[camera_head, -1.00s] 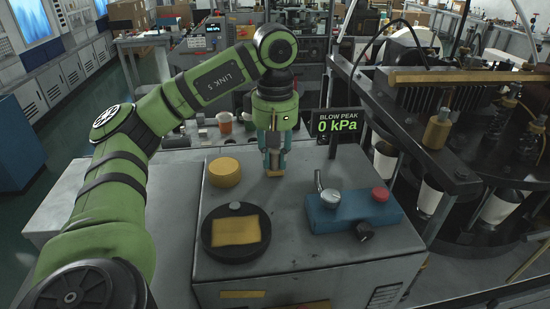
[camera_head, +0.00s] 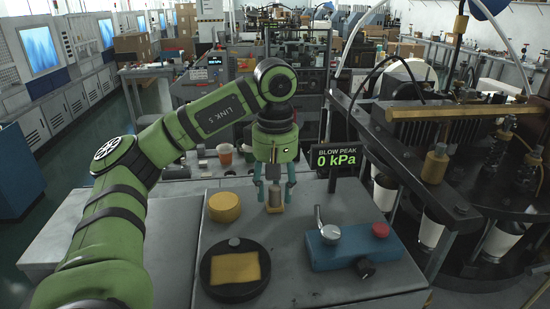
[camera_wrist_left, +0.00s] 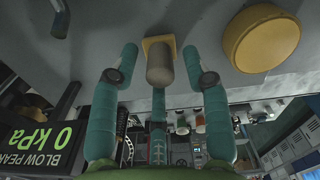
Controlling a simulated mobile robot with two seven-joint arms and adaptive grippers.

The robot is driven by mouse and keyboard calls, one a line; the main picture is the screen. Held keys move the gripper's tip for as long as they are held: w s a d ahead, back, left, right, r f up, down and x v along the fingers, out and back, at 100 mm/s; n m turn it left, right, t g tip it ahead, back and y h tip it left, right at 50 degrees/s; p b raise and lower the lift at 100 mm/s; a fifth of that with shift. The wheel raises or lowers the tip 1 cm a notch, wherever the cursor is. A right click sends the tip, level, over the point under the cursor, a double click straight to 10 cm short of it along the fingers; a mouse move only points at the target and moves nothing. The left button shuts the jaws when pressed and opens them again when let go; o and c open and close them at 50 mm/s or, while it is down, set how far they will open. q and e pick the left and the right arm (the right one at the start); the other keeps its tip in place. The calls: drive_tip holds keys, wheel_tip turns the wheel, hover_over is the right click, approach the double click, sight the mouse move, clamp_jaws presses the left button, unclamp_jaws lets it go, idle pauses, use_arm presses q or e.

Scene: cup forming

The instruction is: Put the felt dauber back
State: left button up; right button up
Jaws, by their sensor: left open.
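The felt dauber (camera_head: 274,199) is a small grey-tan cylinder. It stands at a yellow square piece on the grey cabinet top, beside the yellow round block. In the left wrist view the dauber (camera_wrist_left: 160,66) shows with the yellow square (camera_wrist_left: 158,42) at its far end; I cannot tell whether that is its base or a holder. My left gripper (camera_head: 274,188) is open, with its teal fingers apart on both sides of the dauber. In the left wrist view gaps show between each finger and the dauber. My right gripper is not in view.
A yellow round block (camera_head: 224,207) and a black round dish (camera_head: 208,284) with a yellow pad lie to the left. A blue box (camera_head: 345,251) with a lever and red button stands to the right. The "0 kPa" display (camera_head: 336,158) rises close behind it.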

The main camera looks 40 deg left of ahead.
sight(275, 188)
use_arm(q)
wheel_tip(275, 188, up, 11)
drive_tip(key=p, duration=0.5)
drive_tip(key=shift+d, duration=0.1)
idle(0.3)
